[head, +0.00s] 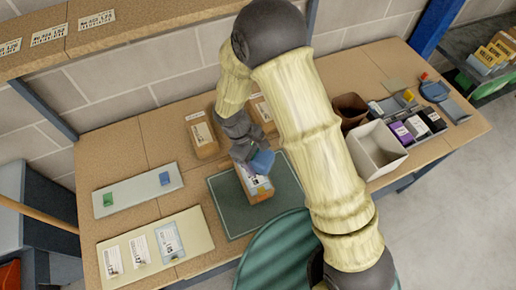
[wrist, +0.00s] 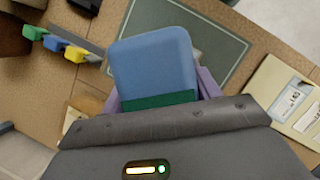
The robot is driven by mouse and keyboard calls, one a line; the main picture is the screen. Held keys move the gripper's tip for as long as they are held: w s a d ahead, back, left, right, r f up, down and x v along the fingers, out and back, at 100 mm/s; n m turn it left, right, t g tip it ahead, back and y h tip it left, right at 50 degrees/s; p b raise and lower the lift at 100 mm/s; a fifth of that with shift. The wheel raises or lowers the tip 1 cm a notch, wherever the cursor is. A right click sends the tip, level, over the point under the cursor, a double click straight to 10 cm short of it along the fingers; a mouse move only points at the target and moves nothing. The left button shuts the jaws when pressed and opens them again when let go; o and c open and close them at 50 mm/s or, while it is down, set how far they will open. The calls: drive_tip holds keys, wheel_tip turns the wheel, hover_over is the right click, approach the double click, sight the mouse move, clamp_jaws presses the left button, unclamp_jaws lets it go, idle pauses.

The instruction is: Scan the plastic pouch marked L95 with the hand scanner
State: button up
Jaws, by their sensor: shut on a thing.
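My gripper (head: 254,160) is shut on a blue block-like thing, apparently the hand scanner (head: 263,162), above the dark green mat (head: 226,206). In the wrist view, the scanner (wrist: 152,62) fills the middle, with a dark green band near the jaws. A brown packet or box (head: 256,193) with a pale and purple label lies on the mat just under the scanner; the scanner hides most of it in the wrist view. Flat pouches with white labels (head: 139,250) lie on the cream board (head: 198,243) at front left. I cannot read L95 on any of them.
A pale board (head: 135,194) with a green and a blue block lies at the left. Brown cartons (head: 203,138) stand behind the mat. An open white bin (head: 377,150), a brown bin (head: 348,111) and dark boxes (head: 418,127) stand at the right. A shelf (head: 120,30) overhangs the back left.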

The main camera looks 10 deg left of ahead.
sight(260, 178)
drive_tip(key=shift+w, duration=0.15)
drive_tip(key=shift+s+a, duration=0.1)
drive_tip(key=shift+s, duration=0.45)
drive_tip(key=shift+f+b, duration=0.3)
drive_tip(key=shift+b, duration=0.05)
drive_tip(key=shift+w+f+b, duration=0.2)
drive_tip(key=shift+f+b, duration=2.05)
drive_tip(key=shift+f, duration=0.8)
drive_tip(key=shift+f+b, duration=0.6)
drive_tip(key=shift+f, duration=0.25)
drive_tip(key=shift+w+r+p, duration=0.2)
drive_tip(key=shift+r+p, duration=0.45)
drive_tip(key=shift+r, duration=0.1)
drive_tip(key=shift+s+r+p, duration=0.15)
drive_tip(key=shift+r+p, duration=0.45)
drive_tip(key=shift+r, duration=0.2)
drive_tip(key=shift+s+r+p, duration=0.15)
drive_tip(key=shift+r+p, duration=0.4)
drive_tip(key=shift+r, duration=0.2)
drive_tip(key=shift+r+p, duration=0.9)
drive_tip(key=shift+r, duration=0.4)
